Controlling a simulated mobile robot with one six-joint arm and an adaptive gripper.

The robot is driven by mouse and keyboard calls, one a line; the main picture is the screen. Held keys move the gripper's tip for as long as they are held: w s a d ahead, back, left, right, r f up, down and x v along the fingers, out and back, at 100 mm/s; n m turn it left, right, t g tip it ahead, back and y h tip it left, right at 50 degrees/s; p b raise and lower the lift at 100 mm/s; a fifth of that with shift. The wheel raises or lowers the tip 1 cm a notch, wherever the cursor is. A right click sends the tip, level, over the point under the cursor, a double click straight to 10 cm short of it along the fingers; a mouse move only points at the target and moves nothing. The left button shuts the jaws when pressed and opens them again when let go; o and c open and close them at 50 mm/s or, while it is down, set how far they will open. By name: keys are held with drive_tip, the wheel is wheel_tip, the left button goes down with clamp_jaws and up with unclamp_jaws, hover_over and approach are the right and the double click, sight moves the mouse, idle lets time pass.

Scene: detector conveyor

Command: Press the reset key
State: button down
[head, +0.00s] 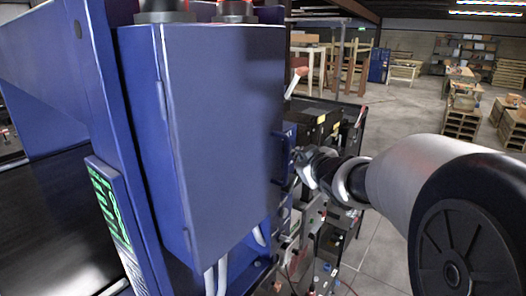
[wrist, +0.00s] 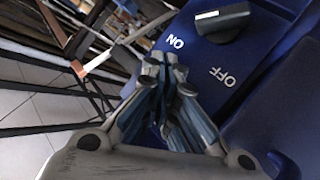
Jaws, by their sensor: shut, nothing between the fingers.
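In the wrist view my gripper (wrist: 164,62) is shut and empty, with its fingertips in front of a blue panel (wrist: 290,62). The panel bears a black rotary knob (wrist: 222,20) with a white mark, and white ON and OFF lettering beside it. The fingertips are close to the ON lettering; I cannot tell whether they touch the panel. I cannot make out a reset key in either view; my fingers cover part of the panel. In the head view my gripper (head: 303,164) is at the right side of the blue cabinet (head: 225,125).
A dark belt (head: 50,215) and a green-marked panel (head: 108,205) are left of the cabinet. Cluttered equipment (head: 325,225) stands below and behind my gripper. Open concrete floor (head: 405,110) lies to the right, with pallets (head: 462,122) farther back.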

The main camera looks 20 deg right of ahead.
drive_tip(key=shift+w+a, duration=0.35)
drive_tip(key=shift+w, duration=0.15)
idle(0.8)
drive_tip(key=shift+s, duration=0.1)
drive_tip(key=shift+s+d+p, duration=0.35)
drive_tip(key=shift+s+d, duration=0.25)
drive_tip(key=shift+s, duration=0.1)
drive_tip(key=s+d+p, duration=0.1)
drive_tip(key=s, duration=0.1)
drive_tip(key=s+d+p, duration=0.1)
drive_tip(key=s+d, duration=0.1)
drive_tip(key=shift+p, duration=0.3)
drive_tip(key=shift+f, duration=0.1)
idle(0.7)
